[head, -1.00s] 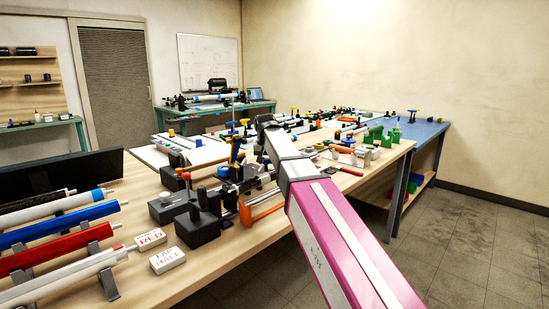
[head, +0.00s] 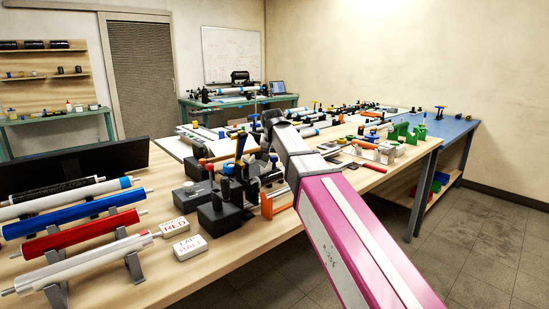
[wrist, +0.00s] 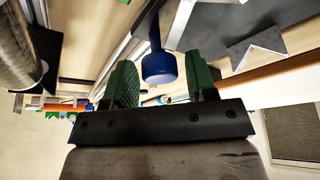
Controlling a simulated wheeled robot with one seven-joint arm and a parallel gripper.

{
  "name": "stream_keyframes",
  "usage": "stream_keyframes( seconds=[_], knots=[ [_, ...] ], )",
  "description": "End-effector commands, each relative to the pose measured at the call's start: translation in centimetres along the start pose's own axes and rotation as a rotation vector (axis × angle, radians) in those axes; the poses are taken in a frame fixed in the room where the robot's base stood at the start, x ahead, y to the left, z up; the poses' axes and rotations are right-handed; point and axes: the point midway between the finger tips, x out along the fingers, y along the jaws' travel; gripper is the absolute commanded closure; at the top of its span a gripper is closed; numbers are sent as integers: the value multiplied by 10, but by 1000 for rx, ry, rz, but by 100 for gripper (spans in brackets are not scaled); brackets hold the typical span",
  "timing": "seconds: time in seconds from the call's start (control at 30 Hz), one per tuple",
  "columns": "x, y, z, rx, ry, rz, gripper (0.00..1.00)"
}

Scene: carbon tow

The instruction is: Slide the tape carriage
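My gripper shows in the wrist view (wrist: 162,80) with two green ribbed fingers spread apart. A blue knob (wrist: 160,66) on a blue stem stands in the gap between them, with space visible on both sides. In the head view my gripper (head: 266,153) points down over the bench fixture, partly hidden by my arm. I cannot tell which part is the tape carriage.
Coloured rollers (head: 75,225) lie on stands at the front left, with white label blocks (head: 188,246) beside them. A dark monitor (head: 75,165) stands behind. Green fixtures (head: 408,131) and small tools crowd the bench's right end. In the wrist view, a metal cylinder (wrist: 18,50) is at left.

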Motion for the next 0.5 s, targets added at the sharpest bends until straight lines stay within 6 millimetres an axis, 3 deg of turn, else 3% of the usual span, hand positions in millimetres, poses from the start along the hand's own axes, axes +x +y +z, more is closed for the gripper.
stream_keyframes(
  seconds=[0.33, 0.5],
  knots=[
    [-1, 0, 0, 0, 0, 0, 40],
    [-15, 0, 0, -1, 1, 0, 40]
  ],
)
